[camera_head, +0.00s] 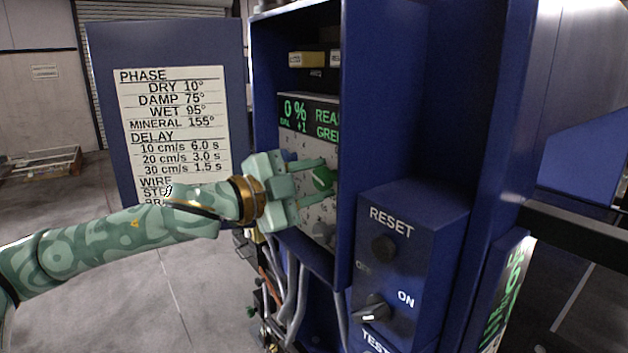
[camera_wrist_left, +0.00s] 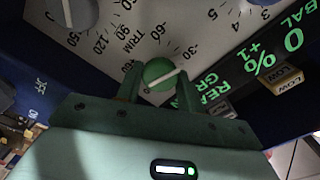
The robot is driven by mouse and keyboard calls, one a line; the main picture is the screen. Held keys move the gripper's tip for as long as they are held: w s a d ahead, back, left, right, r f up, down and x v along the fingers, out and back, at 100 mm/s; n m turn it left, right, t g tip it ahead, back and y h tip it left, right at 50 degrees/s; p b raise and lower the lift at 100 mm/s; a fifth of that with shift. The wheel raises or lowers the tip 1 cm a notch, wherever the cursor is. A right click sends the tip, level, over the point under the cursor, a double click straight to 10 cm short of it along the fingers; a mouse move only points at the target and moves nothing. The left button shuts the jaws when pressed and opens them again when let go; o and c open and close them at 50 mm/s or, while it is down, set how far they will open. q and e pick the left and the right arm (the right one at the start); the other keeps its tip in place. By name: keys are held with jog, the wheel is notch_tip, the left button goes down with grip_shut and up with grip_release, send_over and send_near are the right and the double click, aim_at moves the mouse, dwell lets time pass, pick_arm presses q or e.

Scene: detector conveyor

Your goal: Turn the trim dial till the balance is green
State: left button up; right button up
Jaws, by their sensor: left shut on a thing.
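A round green dial (camera_head: 322,180) with a white pointer line sits on the pale panel inside the blue cabinet. It also shows in the left wrist view (camera_wrist_left: 160,74), with a scale of numbers around it and the word TRIM printed close by. My left gripper (camera_head: 316,181) is shut on the green dial, one finger on each side. The balance display (camera_head: 298,110) above shows 0 % and +1 in green; it shows at the right in the left wrist view (camera_wrist_left: 272,50). The rest of its text is partly cut off. My right gripper is out of view.
A grey knob (camera_wrist_left: 72,12) sits beside the dial on the same panel. A blue box (camera_head: 405,225) with a RESET button and an ON/OFF switch stands to the right. An open door with a printed chart (camera_head: 175,130) is at the left. Cables hang below.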

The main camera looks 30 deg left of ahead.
aim_at(318, 186)
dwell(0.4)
pick_arm(q)
jog(key=o, duration=1)
jog(key=shift+a+f, duration=0.1)
jog(key=shift+s+a+f+b, duration=0.1)
jog(key=shift+a+b, duration=0.05)
jog(key=shift+b, duration=0.3)
jog(key=b+v, duration=0.1)
jog(key=b, duration=0.2)
jog(key=b+v, duration=0.2)
jog(key=b, duration=0.1)
jog(key=b+v, duration=0.1)
jog(key=b, duration=0.3)
jog(key=shift+s+f, duration=0.3)
jog(key=shift+f, duration=0.05)
jog(key=b+v, duration=0.1)
jog(key=v, duration=0.6)
jog(key=r+b+v, duration=0.1)
jog(key=v, duration=0.3)
jog(key=shift+s+b, duration=0.2)
jog(key=shift+b, duration=0.1)
